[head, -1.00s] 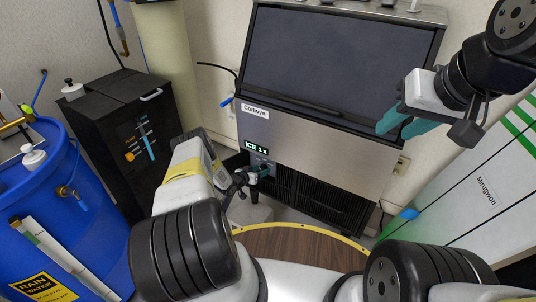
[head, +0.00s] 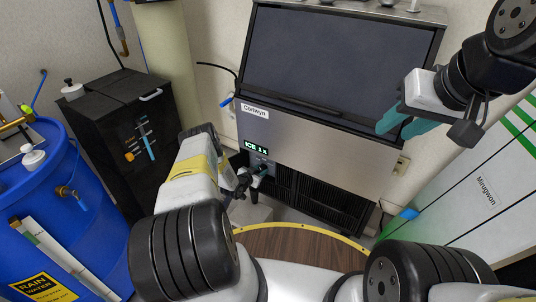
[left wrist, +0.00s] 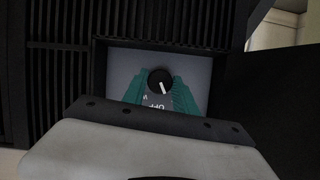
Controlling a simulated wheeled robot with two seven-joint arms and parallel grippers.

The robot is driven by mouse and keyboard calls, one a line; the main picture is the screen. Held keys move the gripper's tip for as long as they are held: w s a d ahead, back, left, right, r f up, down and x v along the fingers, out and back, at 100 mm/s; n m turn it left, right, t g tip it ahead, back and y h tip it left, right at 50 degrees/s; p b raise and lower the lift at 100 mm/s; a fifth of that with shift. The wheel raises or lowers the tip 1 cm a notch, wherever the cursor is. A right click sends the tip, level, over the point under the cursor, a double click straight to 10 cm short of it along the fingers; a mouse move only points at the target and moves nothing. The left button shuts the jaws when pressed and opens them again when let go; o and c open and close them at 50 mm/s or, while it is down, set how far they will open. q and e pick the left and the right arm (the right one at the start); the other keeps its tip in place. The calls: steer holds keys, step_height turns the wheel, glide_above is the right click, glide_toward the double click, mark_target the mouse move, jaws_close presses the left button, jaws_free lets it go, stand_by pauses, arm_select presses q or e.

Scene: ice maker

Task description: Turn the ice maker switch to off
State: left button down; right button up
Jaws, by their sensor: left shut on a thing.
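The ice maker (head: 300,145) is a steel and black machine with a lit green display reading "ICE" (head: 257,147). Its switch is a round black knob (left wrist: 160,82) with a white pointer mark, set in a recessed grey panel (left wrist: 200,64). The pointer slants down and slightly right in the left wrist view, towards upside-down "OFF" lettering (left wrist: 155,106). My left gripper (left wrist: 161,86) has its green fingers on both sides of the knob, shut on it. In the head view the left gripper (head: 262,176) is at the panel below the display. My right gripper (head: 402,120) is open and empty before the machine's right side.
A blue rain water barrel (head: 40,205) and a black cabinet (head: 120,135) stand on the left. A white and green cabinet (head: 485,185) stands on the right. Black vent slats (left wrist: 165,22) border the switch recess.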

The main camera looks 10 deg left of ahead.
arm_select(q)
steer(key=m+t+y, duration=0.1)
steer(key=m+y, duration=0.1)
steer(key=m, duration=0.1)
steer(key=shift+d, duration=0.1)
steer(key=shift+s+m, duration=0.1)
steer(key=shift+m, duration=0.2)
stand_by(0.3)
steer(key=c, duration=1)
jaws_free()
steer(key=shift+o, duration=0.2)
steer(key=d+v, duration=0.1)
steer(key=v, duration=0.6)
steer(key=shift+s+a, duration=0.4)
steer(key=shift+a, duration=0.1)
